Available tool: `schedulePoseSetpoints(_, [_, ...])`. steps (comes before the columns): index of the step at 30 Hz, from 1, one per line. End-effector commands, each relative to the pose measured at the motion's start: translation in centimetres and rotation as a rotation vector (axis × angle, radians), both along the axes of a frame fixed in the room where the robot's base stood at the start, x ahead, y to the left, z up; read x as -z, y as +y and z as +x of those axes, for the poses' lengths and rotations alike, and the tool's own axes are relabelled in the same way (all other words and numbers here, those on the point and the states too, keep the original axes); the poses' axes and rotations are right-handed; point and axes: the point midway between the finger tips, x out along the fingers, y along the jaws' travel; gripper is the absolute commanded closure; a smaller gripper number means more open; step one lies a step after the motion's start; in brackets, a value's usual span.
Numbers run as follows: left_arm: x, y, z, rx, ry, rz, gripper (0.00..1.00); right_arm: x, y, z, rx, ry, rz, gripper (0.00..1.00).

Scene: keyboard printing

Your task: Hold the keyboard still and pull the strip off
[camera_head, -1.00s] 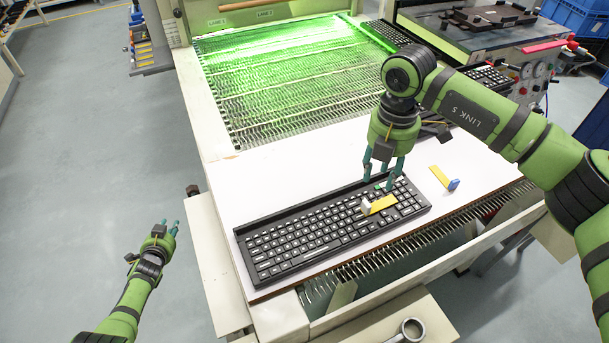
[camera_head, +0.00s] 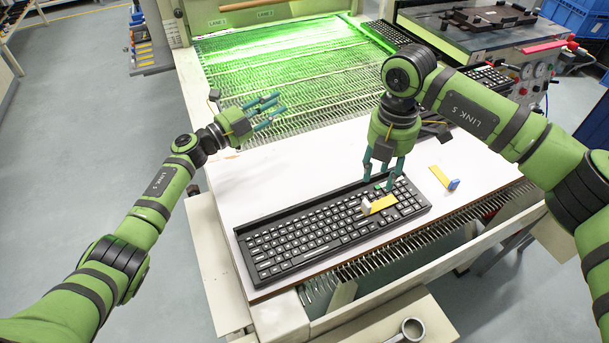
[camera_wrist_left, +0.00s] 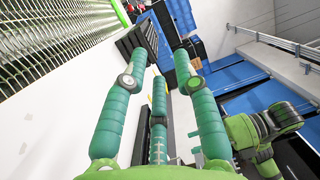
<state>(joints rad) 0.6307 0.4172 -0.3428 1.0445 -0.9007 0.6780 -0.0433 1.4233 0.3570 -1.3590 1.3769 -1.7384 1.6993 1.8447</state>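The black keyboard (camera_head: 310,240) lies on the white tabletop, slanting up to the right. A yellow strip (camera_head: 384,203) with a pale piece at its left end lies on the keyboard's right part. My right gripper (camera_head: 384,180) points down over the keyboard's right end, just behind the strip. Its fingers are apart with nothing between them; whether the tips touch the keyboard I cannot tell. My left gripper (camera_head: 268,110) is over the far left of the tabletop, pointing right, away from the keyboard. Its fingers are spread and empty, also in the left wrist view (camera_wrist_left: 158,85).
A yellow piece with a blue end (camera_head: 445,178) lies right of the keyboard. The green-lit conveyor (camera_head: 290,75) runs behind the white tabletop (camera_head: 280,170). A metal ring-ended tool (camera_head: 410,329) lies in front, below the tabletop. The tabletop left of the keyboard's back edge is clear.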

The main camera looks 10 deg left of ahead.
Motion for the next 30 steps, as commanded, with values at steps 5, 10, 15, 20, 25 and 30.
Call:
schedulePoseSetpoints(5, [-2.7, -10.0, -3.2, 0.330, -0.114, 0.251, 0.71, 0.0, 0.0, 0.0, 0.000, 0.000, 0.000, 0.61])
schedulePoseSetpoints(10, [-1.8, -17.6, -9.0, 0.707, -0.206, 0.644, 0.71, 0.0, 0.0, 0.0, 0.000, 0.000, 0.000, 0.61])
schedulePoseSetpoints(15, [1.8, -18.2, -13.6, 1.012, -0.219, 1.143, 0.71, 0.0, 0.0, 0.0, 0.000, 0.000, 0.000, 0.61])
schedulePoseSetpoints(20, [3.8, -14.2, -14.7, 1.153, -0.158, 1.576, 0.71, 0.0, 0.0, 0.0, 0.000, 0.000, 0.000, 0.61])
schedulePoseSetpoints(25, [5.1, -11.5, -15.6, 1.302, -0.174, 1.800, 0.71, 0.0, 0.0, 0.0, 0.000, 0.000, 0.000, 0.61])
schedulePoseSetpoints(30, [6.1, -10.5, -15.8, 1.364, -0.180, 1.868, 0.71, 0.0, 0.0, 0.0, 0.000, 0.000, 0.000, 0.61])
